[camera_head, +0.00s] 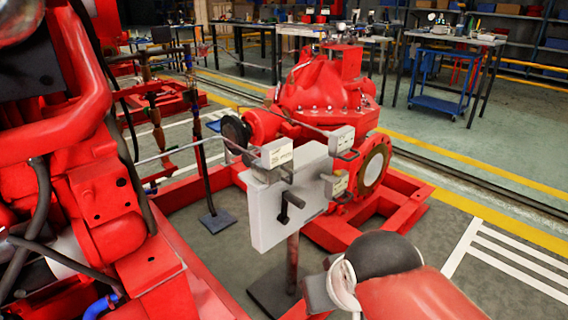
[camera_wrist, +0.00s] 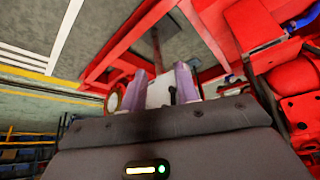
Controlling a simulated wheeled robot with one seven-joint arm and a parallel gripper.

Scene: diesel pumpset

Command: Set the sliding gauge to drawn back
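A pale upright panel (camera_head: 290,205) stands on a post in front of the red pump. It carries several small light boxes: one at its upper left (camera_head: 277,153) on a long thin rod, one at the upper right (camera_head: 341,139), and one on the right edge (camera_head: 335,185). A black handle (camera_head: 290,204) sticks out of the panel face. I cannot tell which part is the sliding gauge. In the wrist view my gripper (camera_wrist: 160,88) has its two purple fingers apart, with the pale panel (camera_wrist: 160,94) beyond and between them. Nothing shows held. My fingers are not visible in the head view.
The red pump (camera_head: 325,88) sits behind the panel on a red frame (camera_head: 405,200). A large red engine (camera_head: 90,180) fills the left. A thin dark stand (camera_head: 204,165) is left of the panel. Open floor (camera_head: 480,180) lies to the right; workbenches are farther back.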

